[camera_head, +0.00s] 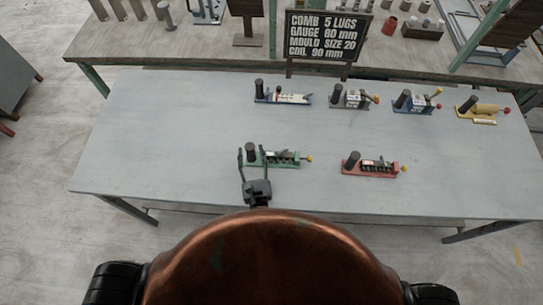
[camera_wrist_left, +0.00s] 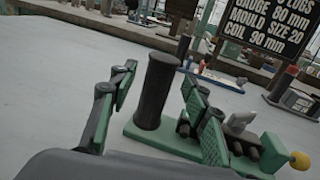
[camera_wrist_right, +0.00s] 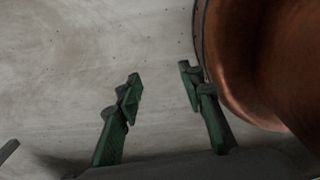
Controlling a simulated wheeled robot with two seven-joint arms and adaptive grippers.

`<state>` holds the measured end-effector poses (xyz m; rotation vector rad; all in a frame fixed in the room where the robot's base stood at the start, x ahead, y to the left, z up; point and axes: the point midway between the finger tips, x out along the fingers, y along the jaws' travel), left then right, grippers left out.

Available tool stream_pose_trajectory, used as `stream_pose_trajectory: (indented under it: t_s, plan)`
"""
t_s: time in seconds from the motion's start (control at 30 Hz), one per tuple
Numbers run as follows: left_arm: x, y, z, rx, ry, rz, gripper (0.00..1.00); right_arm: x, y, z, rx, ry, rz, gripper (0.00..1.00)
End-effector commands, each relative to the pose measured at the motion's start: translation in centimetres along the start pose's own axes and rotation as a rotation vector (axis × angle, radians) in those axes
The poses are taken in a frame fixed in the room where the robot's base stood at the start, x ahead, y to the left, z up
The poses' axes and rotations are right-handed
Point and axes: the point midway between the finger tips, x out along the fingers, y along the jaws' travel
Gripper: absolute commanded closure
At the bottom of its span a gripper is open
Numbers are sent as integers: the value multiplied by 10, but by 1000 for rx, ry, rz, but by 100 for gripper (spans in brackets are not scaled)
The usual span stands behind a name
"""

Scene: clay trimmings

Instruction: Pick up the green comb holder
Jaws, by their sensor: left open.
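The green comb holder (camera_head: 286,163) lies at the near edge of the grey table, left of centre. It has a green base, an upright dark cylindrical handle at its left end and a yellow knob at its right end. My left gripper (camera_head: 251,158) is open at the handle's end. In the left wrist view the holder's dark handle (camera_wrist_left: 156,88) stands between the two open fingers, with gaps showing on both sides. The right finger hides part of the base. My right gripper (camera_wrist_right: 159,78) is open and empty over the floor, outside the head view.
A red holder (camera_head: 371,167) lies to the right in the same row. Blue (camera_head: 284,98), grey (camera_head: 352,99), another blue (camera_head: 415,103) and yellow (camera_head: 482,110) holders stand behind. A black sign (camera_head: 325,36) rises at the back edge. The table's left side is clear.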

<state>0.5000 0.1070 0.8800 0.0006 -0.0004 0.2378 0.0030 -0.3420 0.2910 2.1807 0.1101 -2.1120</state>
Motion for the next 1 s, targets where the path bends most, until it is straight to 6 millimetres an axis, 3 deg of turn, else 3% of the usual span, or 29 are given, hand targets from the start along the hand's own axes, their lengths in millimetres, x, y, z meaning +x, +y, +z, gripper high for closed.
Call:
stream_pose_trajectory:
  t_s: [0.2,0.4,0.7,1.0]
  plan:
    - [17,1,0,0,0,0,56,0,6,-32,-8,42,5,64]
    - [17,1,0,0,0,0,57,0,6,-32,-8,41,5,64]
    - [16,1,0,0,0,0,78,0,2,-11,-2,15,1,64]
    - [16,1,0,0,0,0,98,0,-3,-16,-1,20,-3,64]
